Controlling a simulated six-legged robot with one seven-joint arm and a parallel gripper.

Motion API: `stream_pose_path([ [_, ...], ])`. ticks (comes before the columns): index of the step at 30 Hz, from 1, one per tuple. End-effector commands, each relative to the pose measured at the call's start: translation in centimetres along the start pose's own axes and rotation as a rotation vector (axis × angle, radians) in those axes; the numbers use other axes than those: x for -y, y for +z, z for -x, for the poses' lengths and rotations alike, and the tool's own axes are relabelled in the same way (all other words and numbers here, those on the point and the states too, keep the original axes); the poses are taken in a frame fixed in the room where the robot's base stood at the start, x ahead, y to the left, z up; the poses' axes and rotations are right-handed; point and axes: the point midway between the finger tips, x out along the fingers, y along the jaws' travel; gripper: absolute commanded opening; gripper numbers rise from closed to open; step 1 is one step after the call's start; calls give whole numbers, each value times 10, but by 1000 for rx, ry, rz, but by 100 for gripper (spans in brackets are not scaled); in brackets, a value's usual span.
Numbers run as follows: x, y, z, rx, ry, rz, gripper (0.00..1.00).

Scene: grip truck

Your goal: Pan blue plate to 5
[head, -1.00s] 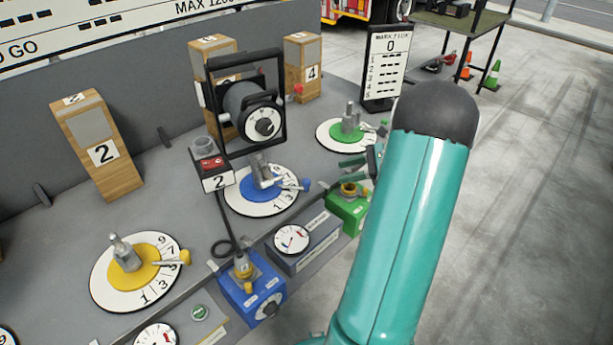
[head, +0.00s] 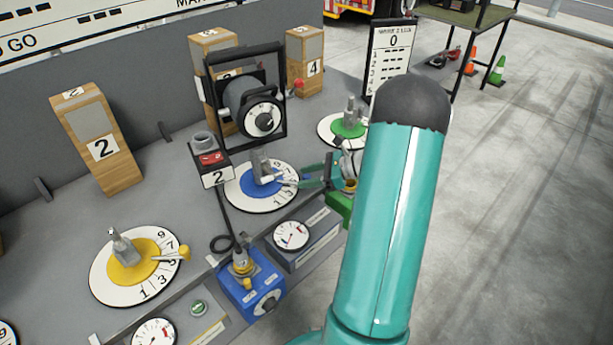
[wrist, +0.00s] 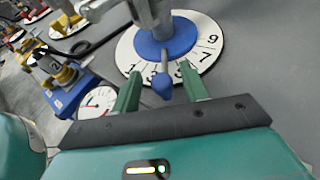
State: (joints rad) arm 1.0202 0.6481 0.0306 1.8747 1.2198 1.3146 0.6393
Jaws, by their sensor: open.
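The blue plate (head: 256,188) is a blue disc on a white round dial, with a grey metal post standing on it. It also shows in the wrist view (wrist: 178,42), where 1, 7 and 9 read clearly on the white ring (wrist: 213,62). A thin rod with a blue knob (wrist: 162,86) sticks out over the ring between the 1 and the 7; the figures beside it are partly covered. My gripper (wrist: 160,90) is open, with one green finger on each side of the knob and gaps between. In the head view, my gripper (head: 316,176) is at the dial's right edge.
A yellow dial (head: 135,265) stands left and a green dial (head: 347,129) behind right. A black-framed lamp (head: 247,102) and a switch box marked 2 (head: 211,160) are close behind the blue plate. A gauge (head: 291,236) and a blue box (head: 249,289) are in front.

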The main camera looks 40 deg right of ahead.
Motion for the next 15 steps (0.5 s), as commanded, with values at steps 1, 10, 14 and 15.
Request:
stream_pose_path([
  [1, 0, -1, -4, 0, 1, -1, 44],
  [10, 1, -1, -8, 0, -1, -1, 44],
  [14, 1, -1, -8, 0, -1, 0, 27],
  [15, 1, -1, -8, 0, -1, 0, 19],
])
